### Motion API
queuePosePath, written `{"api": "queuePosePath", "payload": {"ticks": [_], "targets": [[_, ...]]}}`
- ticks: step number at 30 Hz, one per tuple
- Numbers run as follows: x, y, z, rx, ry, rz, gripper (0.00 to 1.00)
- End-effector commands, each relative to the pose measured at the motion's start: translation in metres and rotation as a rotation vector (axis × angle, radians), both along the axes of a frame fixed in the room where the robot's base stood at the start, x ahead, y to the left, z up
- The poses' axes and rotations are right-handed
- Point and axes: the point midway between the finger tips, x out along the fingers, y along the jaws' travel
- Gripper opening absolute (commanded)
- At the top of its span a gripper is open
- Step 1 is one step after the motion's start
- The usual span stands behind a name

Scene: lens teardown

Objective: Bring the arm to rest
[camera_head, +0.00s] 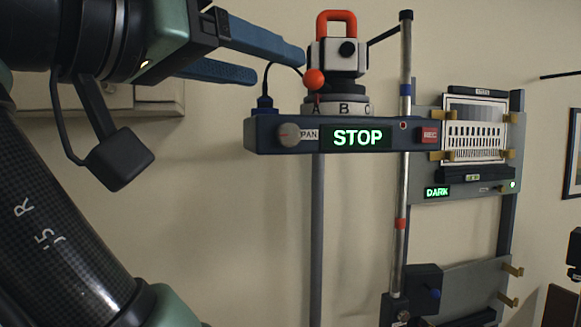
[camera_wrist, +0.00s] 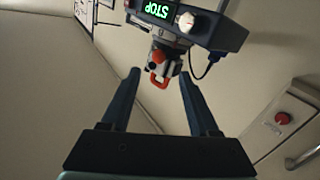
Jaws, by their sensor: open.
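My gripper (camera_head: 278,60) is at the upper left in the head view, its two blue fingers pointing right. In the wrist view my gripper (camera_wrist: 160,94) shows its fingers spread apart with nothing between them. Beyond the fingertips stands a white device with a red-orange handle (camera_head: 336,24) and a red ball (camera_head: 314,79). It sits on a round base marked A, B, C on a dark shelf unit (camera_head: 268,133). The device also shows in the wrist view (camera_wrist: 160,66), upside down. No contact between gripper and device is visible.
The unit's display reads STOP (camera_head: 357,138), with a PAN knob (camera_head: 289,134) and a REC button (camera_head: 428,135). A metal pole (camera_head: 403,180) rises beside it. A panel with a chart (camera_head: 475,125) and a DARK display (camera_head: 437,192) is at right. A cabinet with a red button (camera_wrist: 282,118) is nearby.

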Motion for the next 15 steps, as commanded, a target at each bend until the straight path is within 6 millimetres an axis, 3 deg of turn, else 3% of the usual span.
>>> {"api": "queuePosePath", "payload": {"ticks": [5, 10, 15], "targets": [[0.014, 0.004, -0.010, -0.021, -0.021, 0.088, 0.61], [0.037, 0.014, -0.033, -0.052, -0.130, 0.313, 0.61], [0.028, 0.010, -0.048, -0.050, -0.328, 0.503, 0.61]]}}
